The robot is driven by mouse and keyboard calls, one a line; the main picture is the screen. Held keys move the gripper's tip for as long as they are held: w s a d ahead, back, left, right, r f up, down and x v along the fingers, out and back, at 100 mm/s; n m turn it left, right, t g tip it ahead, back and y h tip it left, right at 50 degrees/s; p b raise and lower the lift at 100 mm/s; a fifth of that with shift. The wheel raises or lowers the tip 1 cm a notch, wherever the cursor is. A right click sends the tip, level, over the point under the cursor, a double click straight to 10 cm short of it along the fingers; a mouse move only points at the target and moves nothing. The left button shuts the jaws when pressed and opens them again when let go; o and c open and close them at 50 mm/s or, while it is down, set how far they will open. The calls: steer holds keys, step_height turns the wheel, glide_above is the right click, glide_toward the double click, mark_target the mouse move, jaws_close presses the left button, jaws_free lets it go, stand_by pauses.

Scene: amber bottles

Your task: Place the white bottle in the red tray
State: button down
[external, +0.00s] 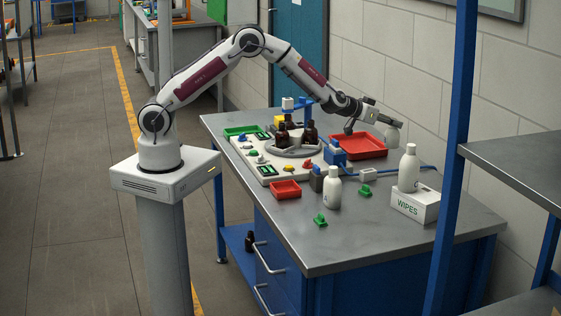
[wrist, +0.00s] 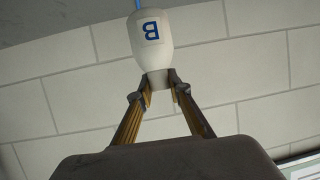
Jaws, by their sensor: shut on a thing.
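My gripper (external: 392,124) is shut on a white bottle (external: 391,139), which hangs below the fingers just right of the large red tray (external: 360,148). The large red tray looks empty. A smaller red tray (external: 285,190) lies near the left front of the work area. A second white bottle (external: 333,188) stands on the table, and a third (external: 409,168) stands on the wipes box.
The white wipes box (external: 414,204) stands at the table's right. Dark amber bottles (external: 309,134) stand on a grey ring fixture (external: 297,152). A blue post (external: 455,150) rises in front at right. The table's front area (external: 330,240) is clear.

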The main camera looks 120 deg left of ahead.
steer(key=s+a+r+n+g+y, duration=0.1)
steer(key=s+a+n+g, duration=0.4)
steer(key=s+a, duration=1.2)
steer(key=shift+s+g+y, duration=0.3)
steer(key=shift+s+y, duration=0.2)
steer(key=shift+y, duration=0.4)
steer(key=shift+a, duration=0.1)
step_height(320, 180, down, 6)
steer(key=shift+f, duration=0.1)
steer(key=shift+f, duration=1.85)
steer(key=shift+f, duration=0.1)
